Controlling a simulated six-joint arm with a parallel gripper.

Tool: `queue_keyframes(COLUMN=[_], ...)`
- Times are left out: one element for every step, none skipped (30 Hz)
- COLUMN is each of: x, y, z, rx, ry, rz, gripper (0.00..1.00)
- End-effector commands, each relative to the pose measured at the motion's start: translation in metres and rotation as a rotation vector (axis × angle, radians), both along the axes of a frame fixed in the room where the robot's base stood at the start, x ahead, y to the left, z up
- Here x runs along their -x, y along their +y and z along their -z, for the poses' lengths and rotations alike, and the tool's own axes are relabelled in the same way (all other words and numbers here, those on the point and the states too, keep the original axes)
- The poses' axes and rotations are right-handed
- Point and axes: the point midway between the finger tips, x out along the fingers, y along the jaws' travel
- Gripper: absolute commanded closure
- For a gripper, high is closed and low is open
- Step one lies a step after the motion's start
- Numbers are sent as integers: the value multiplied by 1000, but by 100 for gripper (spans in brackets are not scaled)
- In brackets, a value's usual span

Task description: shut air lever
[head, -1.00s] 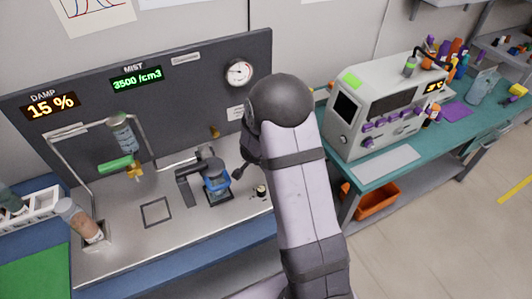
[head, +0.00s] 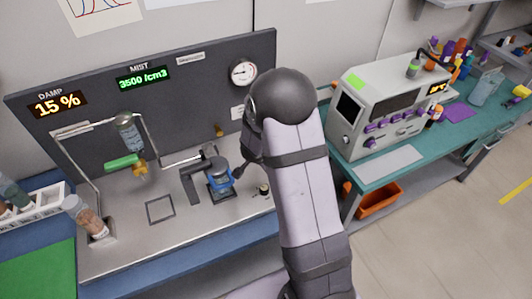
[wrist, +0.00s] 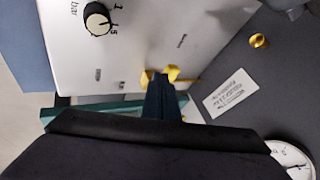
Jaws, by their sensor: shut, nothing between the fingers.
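A dark panel carries a yellow knob (wrist: 259,41), a white label (wrist: 231,93) and a round gauge (wrist: 292,158).

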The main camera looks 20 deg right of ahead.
Motion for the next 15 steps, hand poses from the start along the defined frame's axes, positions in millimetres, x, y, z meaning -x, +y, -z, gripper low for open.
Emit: queue_keyframes(x=[4, 7, 10, 13, 15, 18, 21, 23, 25, 27, 29, 31, 32, 33, 35], y=[4, 6, 8, 10, 11, 14, 15, 17, 19, 20, 21, 22, 23, 24, 25], z=[-13, -17, -23, -27, -31, -36, -39, -43, -47, -49, -51, -54, -56, -57, -58], rx=[0, 0, 0, 0, -1, -1, 0, 0, 0, 0, 0, -1, -1, -1, -1], ry=[-2, -1, 0, -1, 0, 0, 0, 0, -1, 0, 1, 0, -1, -1, 0], rz=[-1, 0, 0, 0, 1, 2, 2, 2, 2, 2, 4, 4, 4, 4, 4], gripper=[100, 100, 100, 100, 100, 100, 100, 100, 100, 100, 100, 100, 100, 100, 100])
